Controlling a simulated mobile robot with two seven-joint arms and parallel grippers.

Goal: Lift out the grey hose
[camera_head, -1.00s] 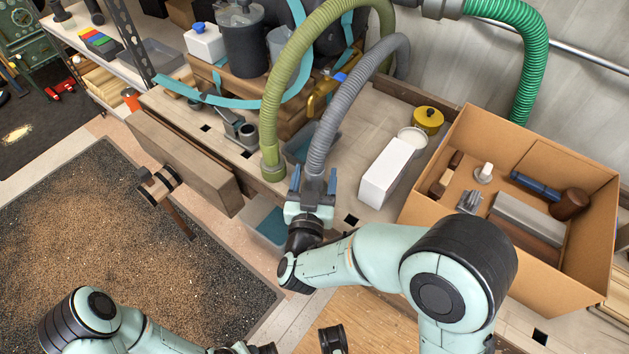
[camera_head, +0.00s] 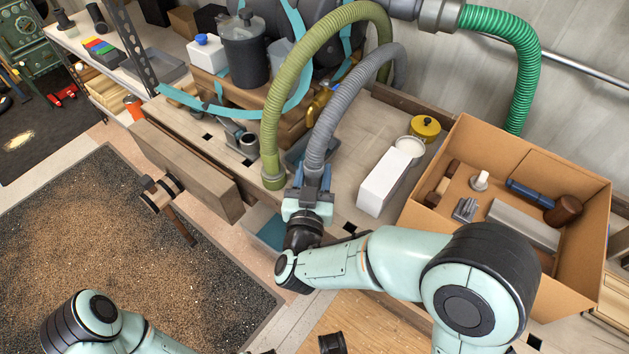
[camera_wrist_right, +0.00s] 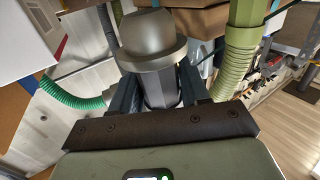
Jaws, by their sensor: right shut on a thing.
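The grey hose (camera_head: 326,125) arches down from the back to my right gripper (camera_head: 311,186). My right gripper is shut on its lower end, with blue fingers on either side of it. In the right wrist view the grey end piece (camera_wrist_right: 152,50) sits between the two fingers of the gripper (camera_wrist_right: 155,88). An olive-green hose (camera_head: 272,125) stands just left of the grey hose and crosses over it near the top. My left arm shows at the lower left, but its gripper is not clearly in the picture.
A cardboard box (camera_head: 566,278) with several parts stands at the right. A white box (camera_head: 385,182) and a yellow tin (camera_head: 425,128) are on the bench near the gripper. A wooden board (camera_head: 186,168) sticks out at the left. A green hose (camera_head: 524,75) hangs behind.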

